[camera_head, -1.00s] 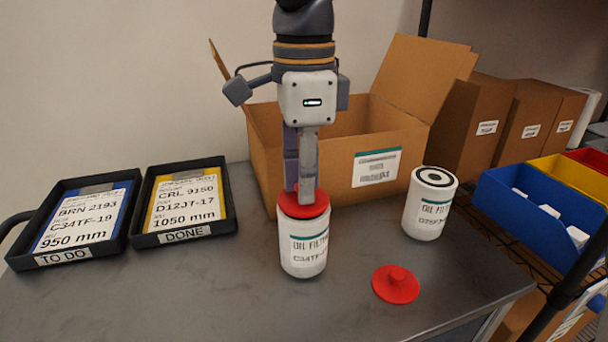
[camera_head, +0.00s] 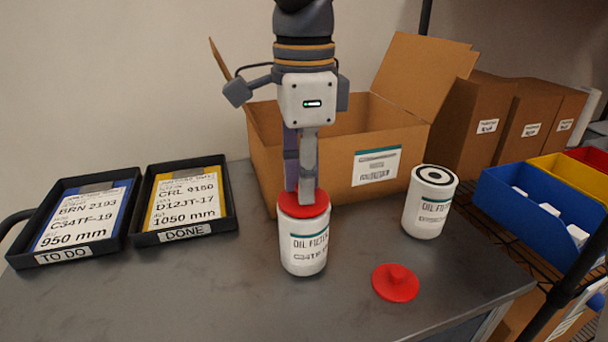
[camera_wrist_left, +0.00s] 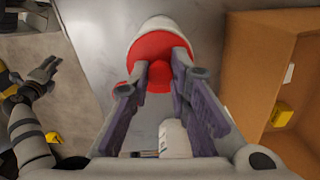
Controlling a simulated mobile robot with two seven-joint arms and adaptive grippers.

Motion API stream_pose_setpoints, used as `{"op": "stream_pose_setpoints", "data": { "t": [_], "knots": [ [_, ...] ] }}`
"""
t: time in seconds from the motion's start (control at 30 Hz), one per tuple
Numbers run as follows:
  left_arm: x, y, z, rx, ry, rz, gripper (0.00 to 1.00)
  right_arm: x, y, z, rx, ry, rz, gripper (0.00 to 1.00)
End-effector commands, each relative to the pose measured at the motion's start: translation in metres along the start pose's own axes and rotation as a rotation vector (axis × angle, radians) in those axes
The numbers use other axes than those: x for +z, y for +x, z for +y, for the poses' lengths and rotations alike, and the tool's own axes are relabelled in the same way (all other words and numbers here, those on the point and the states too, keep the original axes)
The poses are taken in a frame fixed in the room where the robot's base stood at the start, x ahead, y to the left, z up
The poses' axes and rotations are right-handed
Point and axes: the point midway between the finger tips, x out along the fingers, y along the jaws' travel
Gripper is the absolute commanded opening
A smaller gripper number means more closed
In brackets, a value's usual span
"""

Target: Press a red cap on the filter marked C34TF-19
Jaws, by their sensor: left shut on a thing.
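The white oil filter marked C34TF (camera_head: 303,252) stands upright on the table, the end of its marking turned out of sight. A red cap (camera_head: 314,211) sits on its top; I cannot tell how firmly it is seated. My left gripper (camera_head: 306,196) points straight down and is shut on the cap's knob, which shows between the fingers in the left wrist view (camera_wrist_left: 160,73). A second white filter (camera_head: 430,205) stands uncapped at the right. My right gripper (camera_wrist_left: 48,72) shows small in the wrist view, empty, fingers apart.
An open cardboard box (camera_head: 345,189) stands close behind the filter. Black trays marked TO DO (camera_head: 110,250) and DONE (camera_head: 225,223) lie at the left. A blue bin (camera_head: 515,212) is on the rack at right. The table front is clear.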

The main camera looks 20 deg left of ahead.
Motion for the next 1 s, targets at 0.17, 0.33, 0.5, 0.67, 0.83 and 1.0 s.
{"op": "stream_pose_setpoints", "data": {
  "t": [0.17, 0.33, 0.5, 0.67, 0.83, 1.0],
  "knots": [
    [-0.0001, 0.0004, 0.0001, -0.001, 0.001, -0.001, 0.07, 0.0, 0.0, 0.0, 0.0, 0.0, 0.0, 0.4],
    [-0.0001, 0.0004, 0.0001, 0.0, 0.001, 0.0, 0.07, 0.0, 0.0, 0.0, 0.0, 0.0, 0.0, 0.4],
    [-0.0001, 0.0004, 0.0001, 0.0, 0.0, 0.0, 0.41, 0.0, 0.0, 0.0, 0.0, 0.0, 0.0, 0.4],
    [-0.0001, 0.0004, 0.0001, 0.0, 0.0, 0.0, 0.41, 0.0, 0.0, 0.0, 0.0, 0.0, 0.0, 0.4],
    [0.0, 0.0004, 0.0001, 0.0, 0.0, 0.0, 0.61, 0.0, 0.0, 0.0, 0.0, 0.0, 0.0, 0.4],
    [-0.0001, 0.0004, 0.0001, 0.0, 0.0, 0.0, 0.61, 0.0, 0.0, 0.0, 0.0, 0.0, 0.0, 0.4]
  ]
}}
